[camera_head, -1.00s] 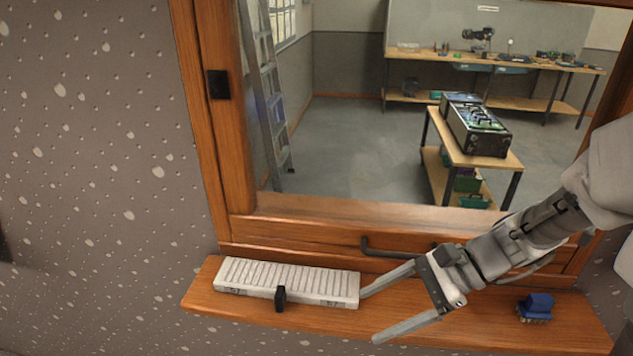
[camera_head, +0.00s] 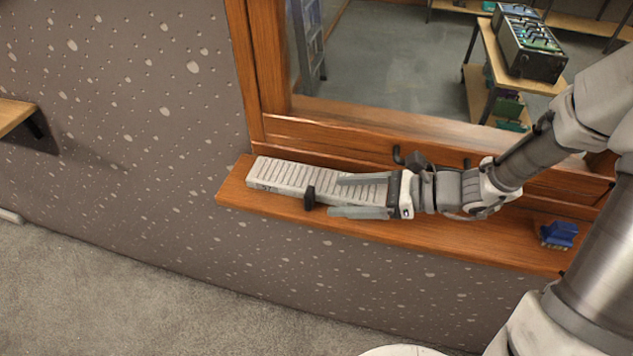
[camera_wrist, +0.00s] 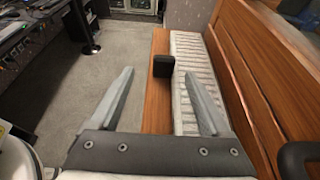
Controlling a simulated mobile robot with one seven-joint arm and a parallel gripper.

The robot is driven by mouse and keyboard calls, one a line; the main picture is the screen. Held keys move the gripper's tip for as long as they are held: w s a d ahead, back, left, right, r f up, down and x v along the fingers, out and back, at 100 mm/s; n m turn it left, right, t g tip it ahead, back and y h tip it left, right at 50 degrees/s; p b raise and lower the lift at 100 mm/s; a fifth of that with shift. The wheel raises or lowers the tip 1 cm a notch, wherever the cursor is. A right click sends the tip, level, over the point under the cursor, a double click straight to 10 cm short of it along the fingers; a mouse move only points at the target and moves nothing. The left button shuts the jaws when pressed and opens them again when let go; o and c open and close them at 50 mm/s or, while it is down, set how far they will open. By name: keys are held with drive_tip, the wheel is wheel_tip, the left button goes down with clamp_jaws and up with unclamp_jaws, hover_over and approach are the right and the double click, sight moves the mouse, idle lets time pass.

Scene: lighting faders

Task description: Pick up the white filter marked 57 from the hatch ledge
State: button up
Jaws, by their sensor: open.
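The white ribbed filter (camera_head: 275,174) lies flat and lengthwise on the wooden hatch ledge (camera_head: 234,191). Small dark marks on its front side look like 57. A black tab (camera_head: 309,198) stands at its front side; it also shows in the wrist view (camera_wrist: 163,66). My gripper (camera_head: 335,196) is open and points left along the ledge. One finger is over the filter's right part; the other is out past the ledge's front edge. In the wrist view, my gripper (camera_wrist: 159,72) has the tab ahead between its fingertips, and the filter (camera_wrist: 195,65) runs under the right finger.
A blue brush-like object (camera_head: 558,235) sits at the ledge's right end. The wooden window frame (camera_head: 330,131) and a dark handle (camera_head: 410,157) rise behind the ledge. Open carpet (camera_head: 150,285) lies in front, and another shelf (camera_head: 14,116) is at the far left.

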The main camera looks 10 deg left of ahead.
sight(313, 195)
drive_tip(key=shift+w+f+p+x, duration=0.15)
drive_tip(key=shift+p+x, duration=0.05)
drive_tip(key=shift+x, duration=1.3)
drive_tip(key=shift+w+f+p+x, duration=0.15)
drive_tip(key=shift+x, duration=1.35)
drive_tip(key=shift+d, duration=0.1)
clamp_jaws()
